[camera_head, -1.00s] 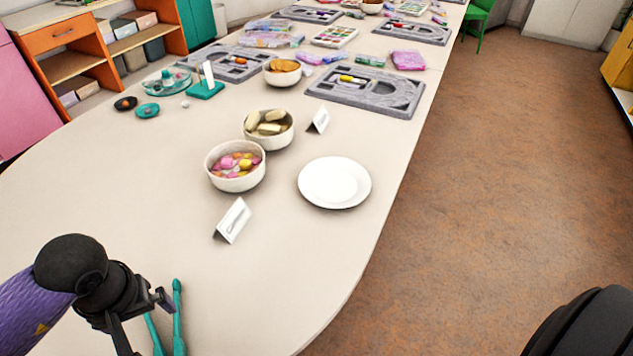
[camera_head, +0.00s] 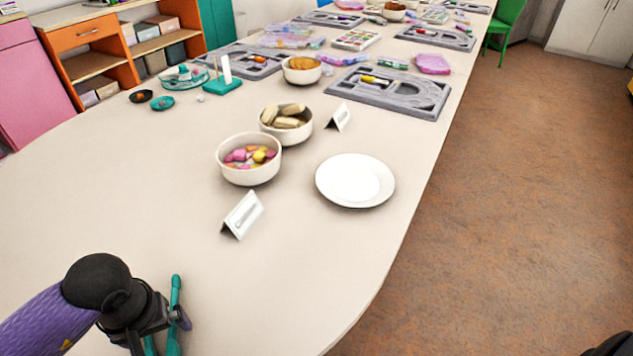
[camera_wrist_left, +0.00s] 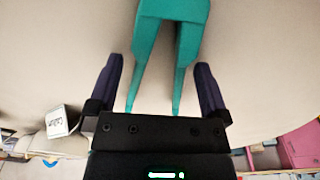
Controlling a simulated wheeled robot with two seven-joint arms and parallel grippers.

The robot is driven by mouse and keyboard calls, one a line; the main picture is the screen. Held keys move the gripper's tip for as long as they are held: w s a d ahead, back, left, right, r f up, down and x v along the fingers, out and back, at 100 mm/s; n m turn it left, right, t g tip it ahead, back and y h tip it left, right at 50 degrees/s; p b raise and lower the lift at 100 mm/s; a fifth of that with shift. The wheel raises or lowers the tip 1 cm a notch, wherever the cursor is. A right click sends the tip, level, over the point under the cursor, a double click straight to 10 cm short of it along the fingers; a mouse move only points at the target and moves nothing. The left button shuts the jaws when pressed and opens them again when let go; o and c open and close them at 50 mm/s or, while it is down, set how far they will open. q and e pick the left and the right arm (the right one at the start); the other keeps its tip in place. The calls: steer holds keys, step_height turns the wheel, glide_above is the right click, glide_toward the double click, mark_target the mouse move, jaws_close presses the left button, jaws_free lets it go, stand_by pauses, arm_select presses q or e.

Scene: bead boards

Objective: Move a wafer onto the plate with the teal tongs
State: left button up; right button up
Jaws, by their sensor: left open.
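The teal tongs (camera_head: 175,291) lie on the near left part of the table, partly hidden by my left gripper (camera_head: 163,332). In the left wrist view my left gripper (camera_wrist_left: 158,64) is open, with its dark fingers on either side of the tongs (camera_wrist_left: 172,18) and a gap on each side. The tongs' two arms are spread apart. Pale beige pieces that look like wafers (camera_head: 285,117) fill a white bowl (camera_head: 287,135) at mid-table. The white plate (camera_head: 355,181) is empty, right of the bowls. My right gripper is not in view.
A nearer bowl (camera_head: 249,172) holds pink and yellow pieces; a farther bowl (camera_head: 301,75) holds orange-brown ones. Folded cards stand near the bowls (camera_head: 243,215) (camera_head: 338,117). Grey bead boards (camera_head: 400,95) lie farther back. The table's right edge runs just beyond the plate. The left table area is clear.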

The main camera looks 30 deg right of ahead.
arm_select(q)
steer(key=c, duration=0.6)
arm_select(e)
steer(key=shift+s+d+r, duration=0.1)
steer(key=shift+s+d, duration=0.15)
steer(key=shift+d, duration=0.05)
arm_select(q)
steer(key=shift+r, duration=0.15)
step_height(320, 180, up, 12)
steer(key=p, duration=0.7)
steer(key=shift+p, duration=0.3)
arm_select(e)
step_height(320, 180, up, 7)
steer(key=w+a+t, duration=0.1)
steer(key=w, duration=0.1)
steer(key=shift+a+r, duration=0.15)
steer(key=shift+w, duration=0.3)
